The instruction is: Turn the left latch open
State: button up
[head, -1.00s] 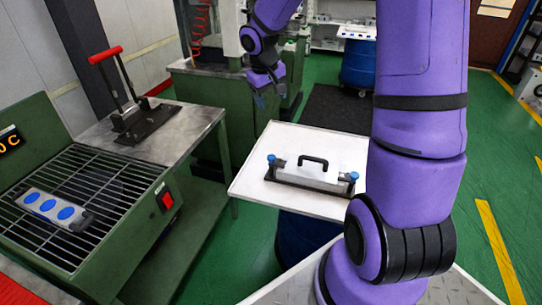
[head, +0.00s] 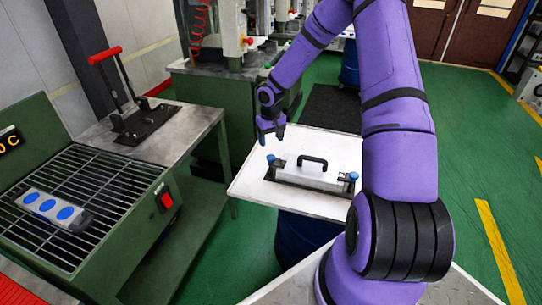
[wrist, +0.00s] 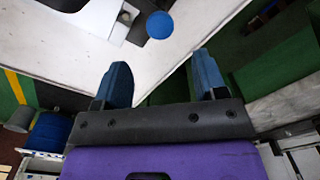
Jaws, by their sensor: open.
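The mould (head: 310,178) lies on a white table, with a black arched handle (head: 313,160) on top. The left latch (head: 271,158) is a small blue knob at the mould's left end. The right latch (head: 353,175) is a similar blue knob at the right end. My gripper (head: 270,137) is above the table's far left edge, a little above and behind the left latch, apart from it. In the wrist view my gripper (wrist: 163,85) is open with nothing between its blue fingers. A blue round knob (wrist: 160,25) shows beyond the fingers, near the top.
The white table (head: 250,185) stands on a blue drum (head: 300,235). At left are a green machine with a wire grate (head: 110,175) holding a grey block with blue discs (head: 55,208), and a red-handled press (head: 125,100). The table's left part is clear.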

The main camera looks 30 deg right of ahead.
aim_at(271, 156)
notch_tip(271, 156, down, 8)
jog(key=shift+f, duration=0.15)
jog(key=shift+c, duration=0.2)
jog(key=c, duration=0.9)
